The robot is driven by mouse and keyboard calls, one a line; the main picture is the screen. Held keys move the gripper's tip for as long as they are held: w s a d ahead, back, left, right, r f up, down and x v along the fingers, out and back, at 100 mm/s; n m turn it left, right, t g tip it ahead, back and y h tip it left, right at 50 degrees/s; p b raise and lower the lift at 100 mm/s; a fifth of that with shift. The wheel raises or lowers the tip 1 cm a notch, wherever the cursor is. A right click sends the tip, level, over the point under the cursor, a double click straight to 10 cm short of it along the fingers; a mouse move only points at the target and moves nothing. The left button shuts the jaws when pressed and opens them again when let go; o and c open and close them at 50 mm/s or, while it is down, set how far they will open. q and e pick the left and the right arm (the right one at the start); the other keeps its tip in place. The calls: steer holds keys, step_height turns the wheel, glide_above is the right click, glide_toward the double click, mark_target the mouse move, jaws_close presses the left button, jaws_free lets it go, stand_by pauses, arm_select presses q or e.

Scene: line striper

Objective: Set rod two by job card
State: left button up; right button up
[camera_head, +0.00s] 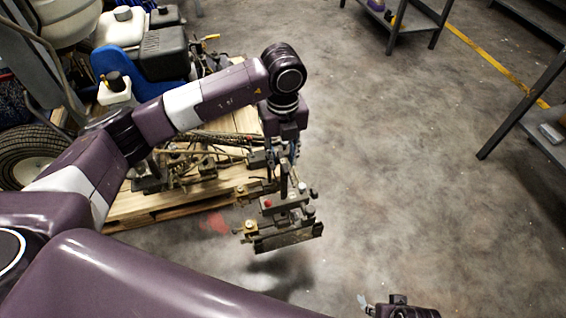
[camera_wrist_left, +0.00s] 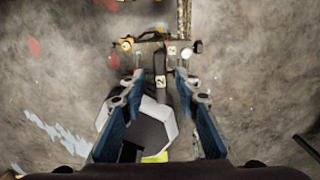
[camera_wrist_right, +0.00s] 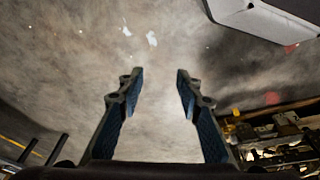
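A metal carriage (camera_head: 284,236) with a dark bar along its front, small knobs and upright pieces stands at the pallet's right front corner. In the left wrist view, a dark upright piece marked 2 (camera_wrist_left: 160,82) lies between my left fingers. A second tag marked 2 (camera_wrist_left: 172,50) sits on the crosspiece behind it. My left gripper (camera_head: 284,158) points down over the carriage; it also shows in the left wrist view (camera_wrist_left: 160,84). Its fingers are apart, and I see gaps beside the piece. My right gripper (camera_wrist_right: 158,80) is open and empty over bare floor. No job card is recognisable.
A wooden pallet (camera_head: 150,207) carries the striper's hoses and metal parts. A wheel (camera_head: 28,158) and a blue and black engine (camera_head: 163,55) stand at the left. Metal shelving (camera_head: 545,125) is at the right. The floor in the middle right is clear.

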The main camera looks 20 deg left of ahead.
arm_select(q)
steer(key=shift+f, duration=1.15)
jaws_close()
